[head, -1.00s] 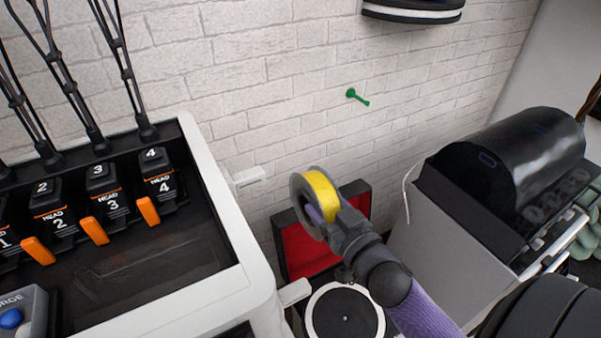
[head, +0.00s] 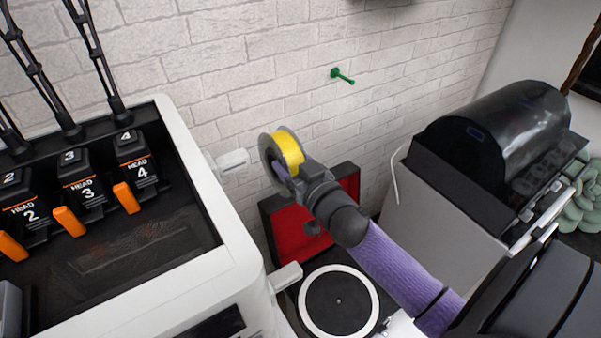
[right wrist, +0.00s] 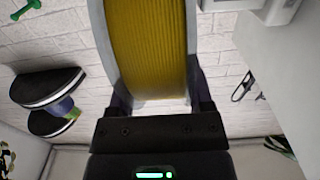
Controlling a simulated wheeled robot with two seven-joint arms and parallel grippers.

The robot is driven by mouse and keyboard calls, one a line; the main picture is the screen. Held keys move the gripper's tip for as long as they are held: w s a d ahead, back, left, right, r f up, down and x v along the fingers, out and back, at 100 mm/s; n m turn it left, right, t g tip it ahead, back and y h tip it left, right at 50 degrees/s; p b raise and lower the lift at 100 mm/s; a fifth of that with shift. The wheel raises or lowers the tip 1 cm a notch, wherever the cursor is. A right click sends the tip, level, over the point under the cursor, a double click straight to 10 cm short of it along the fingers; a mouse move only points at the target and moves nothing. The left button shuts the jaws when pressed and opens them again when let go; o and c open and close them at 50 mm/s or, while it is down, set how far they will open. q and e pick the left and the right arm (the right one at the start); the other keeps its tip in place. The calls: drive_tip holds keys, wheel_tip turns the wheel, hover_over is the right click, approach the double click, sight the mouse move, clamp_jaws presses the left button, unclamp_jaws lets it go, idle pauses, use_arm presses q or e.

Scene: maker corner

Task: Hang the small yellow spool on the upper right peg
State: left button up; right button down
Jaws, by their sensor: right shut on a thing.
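The small yellow spool (head: 287,150) has grey flanges and is held in my right gripper (head: 293,178), in front of the brick wall. In the right wrist view the yellow spool (right wrist: 148,45) fills the middle, between the fingers of my right gripper (right wrist: 160,105). A green peg (head: 342,76) sticks out of the wall, above and to the right of the spool in the head view. It is bare, and the spool is apart from it. A green peg (right wrist: 27,9) also shows at the top left of the right wrist view. My left gripper is not in view.
A white printer (head: 215,240) with numbered heads stands at the left. A red-lined black case (head: 300,235) and a turntable (head: 338,300) lie below my arm. A grey machine with a dark cover (head: 497,130) stands at the right.

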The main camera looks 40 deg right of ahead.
sight(243, 161)
drive_tip(key=shift+w+d+f+b, duration=0.15)
drive_tip(key=shift+w+b, duration=0.6)
drive_tip(key=shift+w, duration=0.85)
drive_tip(key=shift+w+d+f+b, duration=0.1)
drive_tip(key=shift+w+b, duration=0.6)
drive_tip(key=shift+w, duration=0.9)
drive_tip(key=shift+w+a, duration=0.2)
drive_tip(key=shift+a, duration=3.55)
drive_tip(key=shift+a+f, duration=0.1)
drive_tip(key=shift+f, duration=0.1)
drive_tip(key=shift+s, duration=0.1)
unclamp_jaws()
drive_tip(key=shift+f, duration=0.1)
